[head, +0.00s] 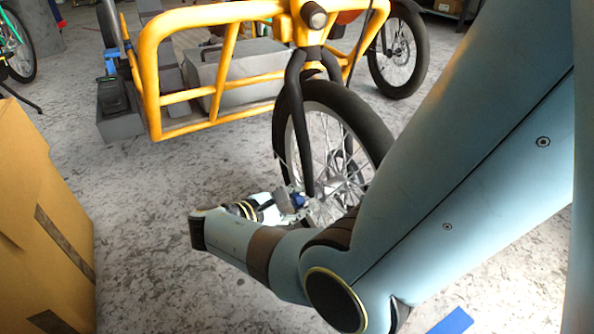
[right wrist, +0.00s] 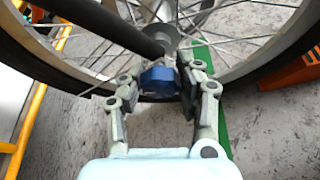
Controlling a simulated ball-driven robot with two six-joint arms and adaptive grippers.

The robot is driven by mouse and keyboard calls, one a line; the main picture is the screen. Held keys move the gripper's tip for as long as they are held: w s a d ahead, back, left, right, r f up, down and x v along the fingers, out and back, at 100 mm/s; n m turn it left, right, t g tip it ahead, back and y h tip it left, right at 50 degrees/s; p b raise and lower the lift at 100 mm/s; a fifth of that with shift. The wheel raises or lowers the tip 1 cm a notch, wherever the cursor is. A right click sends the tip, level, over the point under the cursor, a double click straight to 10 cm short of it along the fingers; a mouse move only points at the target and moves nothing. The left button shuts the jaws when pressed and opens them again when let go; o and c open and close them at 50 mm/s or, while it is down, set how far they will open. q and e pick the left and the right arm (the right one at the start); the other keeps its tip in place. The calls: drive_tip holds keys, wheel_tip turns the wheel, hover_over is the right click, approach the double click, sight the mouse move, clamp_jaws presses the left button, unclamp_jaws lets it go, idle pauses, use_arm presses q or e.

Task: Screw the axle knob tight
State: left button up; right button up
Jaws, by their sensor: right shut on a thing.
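The blue axle knob (right wrist: 158,79) sits at the hub of the front wheel (right wrist: 255,70), at the lower end of the black fork leg (right wrist: 125,32). In the head view the knob (head: 298,201) is a small blue patch beside the wheel (head: 335,125). My right gripper (right wrist: 160,88) is shut on the knob, with one grey finger on each side of it. My left gripper is not in view.
A yellow cargo frame (head: 225,70) holding a grey box (head: 245,65) stands behind the wheel. A large cardboard box (head: 35,200) is at the left. A blue patch (head: 455,322) lies on the floor.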

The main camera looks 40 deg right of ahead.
drive_tip(key=o, duration=1.2)
